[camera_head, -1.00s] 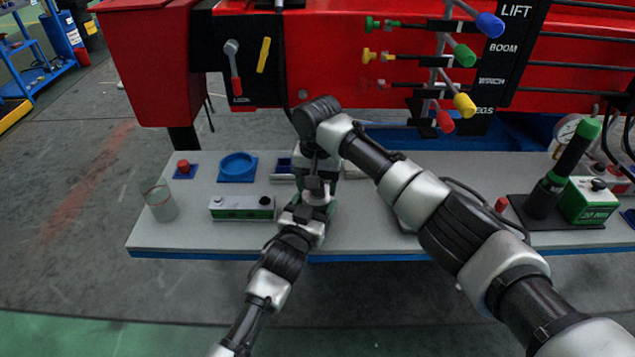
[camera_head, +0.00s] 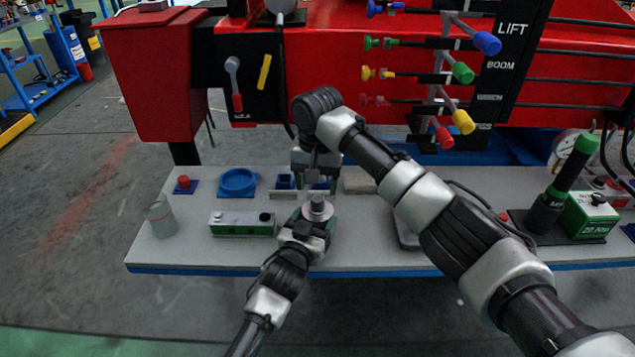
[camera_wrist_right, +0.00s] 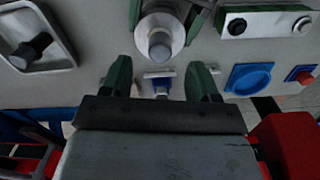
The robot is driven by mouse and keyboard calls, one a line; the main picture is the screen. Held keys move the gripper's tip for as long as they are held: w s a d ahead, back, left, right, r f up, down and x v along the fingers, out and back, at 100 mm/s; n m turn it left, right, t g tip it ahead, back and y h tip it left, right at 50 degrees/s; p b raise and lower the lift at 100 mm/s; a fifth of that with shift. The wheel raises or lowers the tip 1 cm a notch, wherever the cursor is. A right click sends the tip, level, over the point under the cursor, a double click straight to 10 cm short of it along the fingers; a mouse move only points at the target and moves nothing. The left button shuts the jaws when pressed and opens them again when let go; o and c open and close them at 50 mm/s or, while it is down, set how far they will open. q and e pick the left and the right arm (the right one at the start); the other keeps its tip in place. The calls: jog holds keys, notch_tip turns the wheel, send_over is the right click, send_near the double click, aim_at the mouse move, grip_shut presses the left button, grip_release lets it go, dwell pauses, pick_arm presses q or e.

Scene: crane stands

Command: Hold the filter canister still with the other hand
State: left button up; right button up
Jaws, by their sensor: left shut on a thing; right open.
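The filter canister (camera_head: 318,207) stands upright on the grey bench, a pale round body with a narrower knob on top. It also shows in the right wrist view (camera_wrist_right: 160,42) at the top. My left gripper (camera_head: 316,222) is shut on it, with green fingers on both sides of it. My right gripper (camera_head: 318,178) is just behind and above the canister in the head view. In the right wrist view its green fingers (camera_wrist_right: 160,82) are spread apart and empty, clear of the canister. The canister's lower part is hidden by my left gripper.
A black tool with a green end (camera_head: 567,180) stands at right.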

jog(key=shift+r, duration=0.15)
notch_tip(320, 180, up, 12)
dwell(0.3)
pick_arm(q)
jog(key=o, duration=1.3)
jog(key=shift+c, duration=0.2)
jog(key=shift+s, duration=0.1)
